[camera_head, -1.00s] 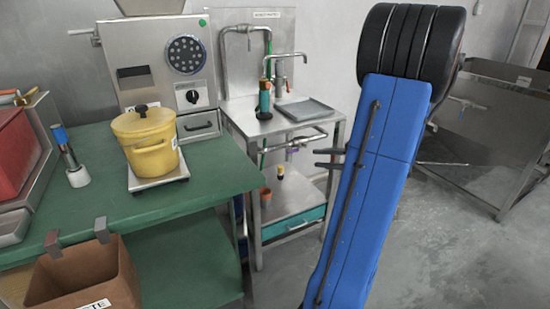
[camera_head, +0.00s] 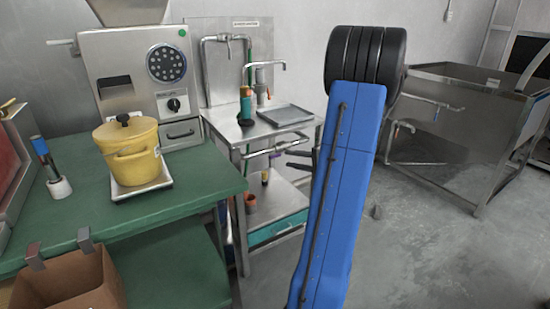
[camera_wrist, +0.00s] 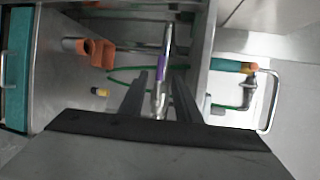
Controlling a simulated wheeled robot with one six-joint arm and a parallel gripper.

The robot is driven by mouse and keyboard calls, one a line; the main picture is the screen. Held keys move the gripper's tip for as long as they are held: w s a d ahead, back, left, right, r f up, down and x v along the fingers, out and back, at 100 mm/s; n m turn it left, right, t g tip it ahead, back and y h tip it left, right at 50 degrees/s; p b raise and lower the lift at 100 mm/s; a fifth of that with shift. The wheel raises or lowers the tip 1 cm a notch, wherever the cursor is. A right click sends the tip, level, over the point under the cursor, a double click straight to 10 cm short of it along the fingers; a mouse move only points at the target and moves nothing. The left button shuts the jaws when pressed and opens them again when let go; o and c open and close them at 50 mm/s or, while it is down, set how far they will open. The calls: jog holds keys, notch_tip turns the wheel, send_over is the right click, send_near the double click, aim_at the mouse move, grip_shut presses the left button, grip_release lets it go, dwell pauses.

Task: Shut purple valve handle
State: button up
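The purple valve handle (camera_wrist: 162,65) shows in the wrist view as a purple sleeve on a silver lever, running up and down the picture near the middle. In the head view a small purple patch (camera_head: 275,155) shows under the front of the steel sink stand. My gripper (camera_wrist: 160,95) has its two dark fingers apart, with the lower silver end of the lever appearing between them. Whether they touch it cannot be told. In the head view my gripper (camera_head: 287,159) points left towards the stand, just right of the purple patch.
The steel sink stand (camera_head: 290,116) has a rail along its front and a lower shelf with a teal drawer (camera_head: 278,228). Orange fittings (camera_wrist: 97,50) and a green hose (camera_wrist: 125,70) lie close to the lever.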

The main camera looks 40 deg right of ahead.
aim_at(275, 157)
jog(key=x, duration=0.8)
jog(key=shift+w+f, duration=0.1)
jog(key=shift+w, duration=0.25)
jog(key=shift+c, duration=0.2)
grip_shut()
